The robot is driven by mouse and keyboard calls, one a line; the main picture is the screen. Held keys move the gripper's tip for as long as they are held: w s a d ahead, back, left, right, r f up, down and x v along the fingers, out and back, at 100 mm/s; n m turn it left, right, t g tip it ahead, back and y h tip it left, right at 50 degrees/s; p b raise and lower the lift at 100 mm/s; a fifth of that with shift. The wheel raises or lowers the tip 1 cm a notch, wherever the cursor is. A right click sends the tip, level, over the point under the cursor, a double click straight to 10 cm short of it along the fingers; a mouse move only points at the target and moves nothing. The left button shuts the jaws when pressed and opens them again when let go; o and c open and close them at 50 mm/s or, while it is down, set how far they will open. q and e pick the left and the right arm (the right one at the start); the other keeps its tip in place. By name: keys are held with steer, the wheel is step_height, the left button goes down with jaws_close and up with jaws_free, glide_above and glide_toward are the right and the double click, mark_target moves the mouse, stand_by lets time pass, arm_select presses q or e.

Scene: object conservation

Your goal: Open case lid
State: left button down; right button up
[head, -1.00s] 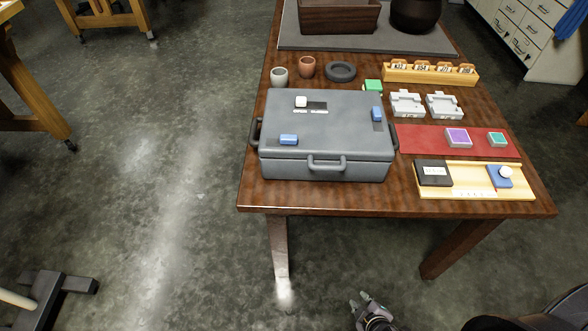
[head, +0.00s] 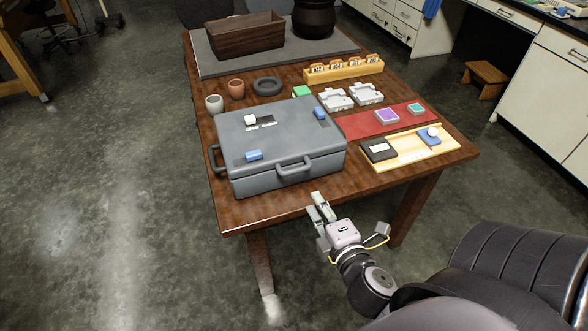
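A grey case (head: 285,145) with its lid shut lies on the wooden table. Its front handle (head: 295,166) faces the near table edge. A small white block (head: 250,119) and blue blocks (head: 254,155) (head: 320,113) sit on the lid. My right gripper (head: 317,205) is just off the near table edge, in front of and below the front handle. It touches nothing that I can see; its fingers appear apart and empty, though seen partly edge-on. My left gripper is out of view.
The wooden table (head: 225,212) also holds two small cups (head: 236,89) (head: 214,104), a dark ring (head: 267,86), a red mat (head: 357,125) and a light wooden tray (head: 405,160). A brown box (head: 247,38) stands at the back. Floor left of the table is clear.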

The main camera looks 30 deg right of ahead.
mark_target(296, 168)
steer(key=p+x, duration=0.2)
steer(key=x, duration=1.3)
steer(key=shift+a, duration=0.2)
steer(key=shift+c, duration=0.2)
jaws_close()
steer(key=shift+f, duration=0.1)
